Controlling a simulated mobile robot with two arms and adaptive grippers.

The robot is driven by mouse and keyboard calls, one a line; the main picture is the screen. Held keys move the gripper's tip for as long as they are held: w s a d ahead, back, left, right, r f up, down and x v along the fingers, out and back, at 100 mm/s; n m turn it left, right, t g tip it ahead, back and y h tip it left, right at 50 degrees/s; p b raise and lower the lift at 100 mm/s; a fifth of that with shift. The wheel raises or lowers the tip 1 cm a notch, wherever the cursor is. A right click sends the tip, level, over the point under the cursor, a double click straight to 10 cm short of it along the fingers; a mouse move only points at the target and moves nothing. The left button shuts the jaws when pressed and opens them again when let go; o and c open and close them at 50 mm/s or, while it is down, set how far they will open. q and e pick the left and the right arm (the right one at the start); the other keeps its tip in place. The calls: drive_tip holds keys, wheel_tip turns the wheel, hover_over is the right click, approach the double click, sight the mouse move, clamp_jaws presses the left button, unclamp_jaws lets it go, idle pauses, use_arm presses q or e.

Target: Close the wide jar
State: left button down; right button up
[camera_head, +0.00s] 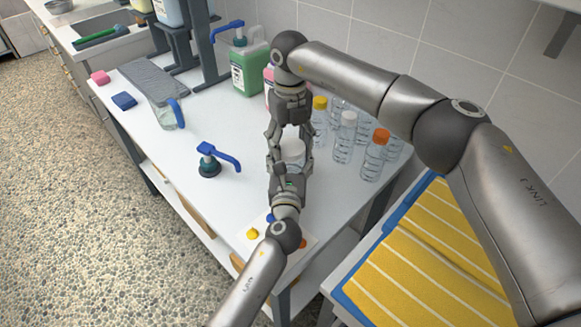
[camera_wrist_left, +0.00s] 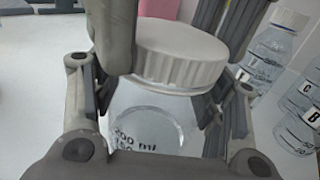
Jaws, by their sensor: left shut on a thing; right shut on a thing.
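The wide jar is a clear container with a white ribbed lid (camera_head: 293,147). In the left wrist view the jar's clear body (camera_wrist_left: 150,125) carries volume marks, and the white lid (camera_wrist_left: 180,52) sits over its mouth. I cannot tell how tight the lid is. My left gripper (camera_head: 290,168) is shut on the jar body from the near side; its fingers flank the jar in the wrist view. My right gripper (camera_head: 290,140) reaches down from the far side and is shut on the lid, its fingers at the lid's sides. The grippers partly hide the jar.
Bottles with yellow, white and orange caps (camera_head: 375,155) stand close on the right. A green jug (camera_head: 250,65) stands behind. A blue pump head (camera_head: 210,160) and a spray bottle (camera_head: 170,115) are on the left. Loose caps (camera_head: 253,234) lie near the front edge. The table's left part has free room.

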drive_tip(key=m, duration=0.7)
drive_tip(key=shift+m, duration=0.4)
drive_tip(key=m, duration=0.4)
drive_tip(key=shift+m, duration=0.3)
drive_tip(key=m, duration=0.4)
drive_tip(key=o, duration=1.1)
use_arm(q)
drive_tip(key=shift+f, duration=0.1)
use_arm(e)
drive_tip(key=shift+r, duration=2.2)
